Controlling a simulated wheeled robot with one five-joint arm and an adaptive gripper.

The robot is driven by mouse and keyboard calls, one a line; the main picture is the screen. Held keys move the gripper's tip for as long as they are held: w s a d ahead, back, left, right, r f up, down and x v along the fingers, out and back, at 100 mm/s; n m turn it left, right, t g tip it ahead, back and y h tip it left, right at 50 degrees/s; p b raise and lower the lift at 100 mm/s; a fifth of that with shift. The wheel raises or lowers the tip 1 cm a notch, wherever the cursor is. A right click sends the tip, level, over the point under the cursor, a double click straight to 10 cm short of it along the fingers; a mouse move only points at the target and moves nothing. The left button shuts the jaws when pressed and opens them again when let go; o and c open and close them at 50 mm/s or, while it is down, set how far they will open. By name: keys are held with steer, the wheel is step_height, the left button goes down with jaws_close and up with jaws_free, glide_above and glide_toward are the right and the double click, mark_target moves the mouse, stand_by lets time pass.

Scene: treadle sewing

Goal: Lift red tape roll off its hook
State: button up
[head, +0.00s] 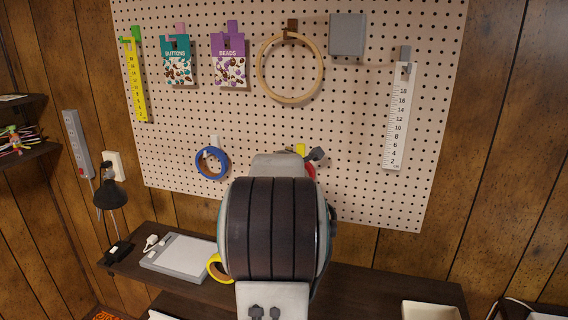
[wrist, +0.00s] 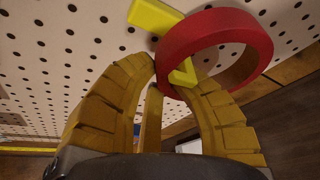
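The red tape roll (wrist: 215,42) is large in the wrist view, at the upper right. The yellow hook (wrist: 153,16) is on the pegboard, and its upturned end (wrist: 185,72) shows inside the ring, so the roll is still around the hook. My gripper (wrist: 165,80) has its ochre ribbed fingers bowed together, with the roll's near wall between the tips. In the head view only a sliver of the red roll (head: 310,171) and the top of the yellow hook (head: 300,149) show; my arm hides the rest and the fingers.
A blue tape roll (head: 212,163) hangs to the left on the pegboard (head: 370,150). A wooden hoop (head: 290,68) hangs above, and a white ruler (head: 397,118) at the right. A dark shelf (head: 375,290) below holds a grey tray (head: 180,257) and a yellow roll (head: 215,268).

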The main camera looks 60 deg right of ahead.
steer(key=shift+r, duration=0.25)
jaws_close()
steer(key=shift+r+p, duration=0.65)
steer(key=shift+r, duration=0.3)
steer(key=shift+a+f, duration=0.1)
steer(key=shift+a, duration=0.05)
